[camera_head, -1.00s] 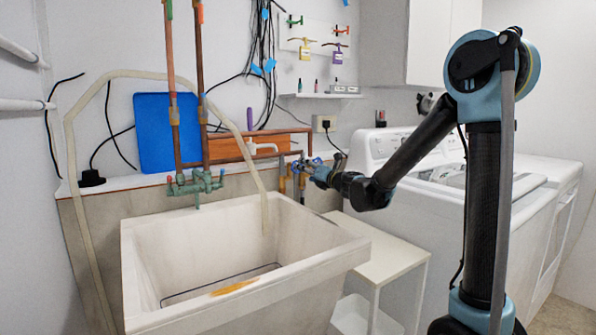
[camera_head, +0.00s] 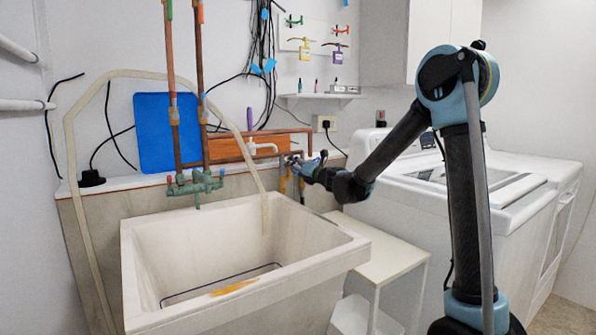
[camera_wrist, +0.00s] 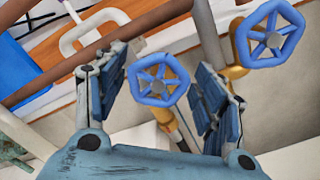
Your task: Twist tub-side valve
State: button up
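In the wrist view, a blue spoked wheel valve (camera_wrist: 158,80) on a brass-coloured body sits between the two fingers of my gripper (camera_wrist: 160,92). It appears to be the tub-side one. A second blue wheel valve (camera_wrist: 270,33) is at the upper right, outside the right finger. My gripper is open, one finger on each side of the first wheel; a gap shows at the left, and I cannot tell whether the right finger touches. In the head view my gripper (camera_head: 309,167) is at the pipes behind the tub's right corner and largely hides the valves.
The white tub (camera_head: 310,268) stands in front, with a pale hose (camera_head: 235,128) arching over it. Copper pipes (camera_head: 203,90) and a green tap (camera_head: 196,184) are behind it. A white side table (camera_head: 385,262) and a washing machine (camera_head: 420,215) are to the right.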

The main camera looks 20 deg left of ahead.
jog(key=c, duration=0.6)
jog(key=shift+c, duration=0.2)
jog(key=shift+n, duration=0.3)
